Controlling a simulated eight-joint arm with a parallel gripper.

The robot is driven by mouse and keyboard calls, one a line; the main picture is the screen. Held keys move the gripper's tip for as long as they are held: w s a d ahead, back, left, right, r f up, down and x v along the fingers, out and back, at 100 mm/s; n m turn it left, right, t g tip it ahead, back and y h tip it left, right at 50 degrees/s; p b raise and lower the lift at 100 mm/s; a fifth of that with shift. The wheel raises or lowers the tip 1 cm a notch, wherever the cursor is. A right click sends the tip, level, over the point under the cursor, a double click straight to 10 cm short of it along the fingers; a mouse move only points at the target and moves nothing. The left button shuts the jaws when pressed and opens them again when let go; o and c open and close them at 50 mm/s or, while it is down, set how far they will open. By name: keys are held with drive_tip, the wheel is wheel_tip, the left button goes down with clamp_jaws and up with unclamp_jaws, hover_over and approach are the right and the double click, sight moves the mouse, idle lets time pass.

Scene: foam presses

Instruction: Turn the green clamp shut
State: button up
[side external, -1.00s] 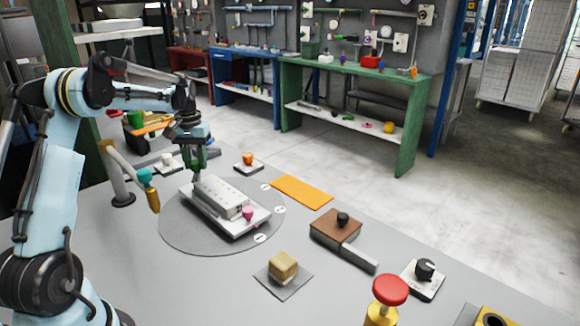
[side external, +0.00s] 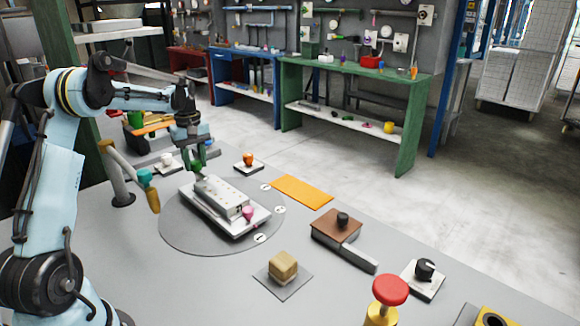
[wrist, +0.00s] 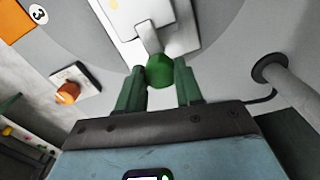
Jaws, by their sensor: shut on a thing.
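The white press (side external: 222,197) sits on a round grey turntable (side external: 180,230). The green clamp, with a round green knob (wrist: 160,70) on a pale lever, is at the press's end nearest my arm. In the side view its knob is small and partly hidden near my fingers. My gripper (wrist: 159,85) has its green fingers on both sides of the knob, shut on it. My gripper (side external: 200,160) also shows in the side view at that end. A pink knob (side external: 248,213) is at the press's opposite end.
An orange knob on a white plate (side external: 248,161) stands behind the turntable. A grey post (side external: 120,180) with a teal and yellow arm stands close at left. An orange mat (side external: 302,192), a wooden block (side external: 283,266) and a red button (side external: 390,290) lie to the right.

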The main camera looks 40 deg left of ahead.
sight(195, 161)
idle(0.4)
drive_tip(key=o, duration=1)
drive_tip(key=shift+o, duration=0.2)
wheel_tip(195, 161, up, 12)
